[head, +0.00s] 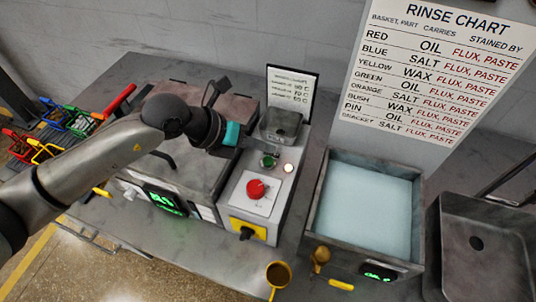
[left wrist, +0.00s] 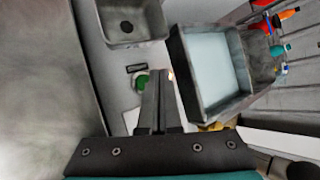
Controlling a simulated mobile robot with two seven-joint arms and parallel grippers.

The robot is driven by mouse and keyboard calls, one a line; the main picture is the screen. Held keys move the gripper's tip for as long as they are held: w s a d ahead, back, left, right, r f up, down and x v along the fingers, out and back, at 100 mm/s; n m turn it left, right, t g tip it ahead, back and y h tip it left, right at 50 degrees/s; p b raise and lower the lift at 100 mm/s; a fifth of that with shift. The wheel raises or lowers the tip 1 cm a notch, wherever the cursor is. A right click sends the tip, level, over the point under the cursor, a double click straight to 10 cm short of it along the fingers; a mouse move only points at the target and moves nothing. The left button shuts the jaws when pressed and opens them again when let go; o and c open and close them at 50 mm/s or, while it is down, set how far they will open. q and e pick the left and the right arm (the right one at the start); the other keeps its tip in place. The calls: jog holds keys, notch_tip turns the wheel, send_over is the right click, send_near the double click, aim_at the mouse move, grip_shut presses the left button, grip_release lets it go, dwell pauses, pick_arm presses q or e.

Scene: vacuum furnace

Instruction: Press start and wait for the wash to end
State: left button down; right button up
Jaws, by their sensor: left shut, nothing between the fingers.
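A green button (head: 269,160) sits on the pale control panel (head: 238,206), above a red mushroom button (head: 256,190). A small pale, glowing lamp (head: 288,168) is beside the green button. My left gripper (head: 228,137) is just left of the green button and above the panel in the head view; its fingertips are hard to make out there. In the left wrist view, its fingers (left wrist: 160,100) are shut and empty, and the green button (left wrist: 141,82) shows just beyond and left of them. I cannot tell whether they touch. My right gripper is not in view.
A green-lit display (head: 165,200) is on the machine left of the panel. A black knob on a yellow plate (head: 246,232) is at the panel's front. A basin of pale liquid (head: 365,208) and a sink (head: 480,245) stand right. Coloured baskets (head: 75,125) stand at far left.

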aim_at(264, 162)
pick_arm(q)
notch_tip(264, 162, up, 3)
jog(key=shift+r+p, duration=0.2)
jog(key=shift+p, duration=0.9)
jog(key=shift+a, duration=0.1)
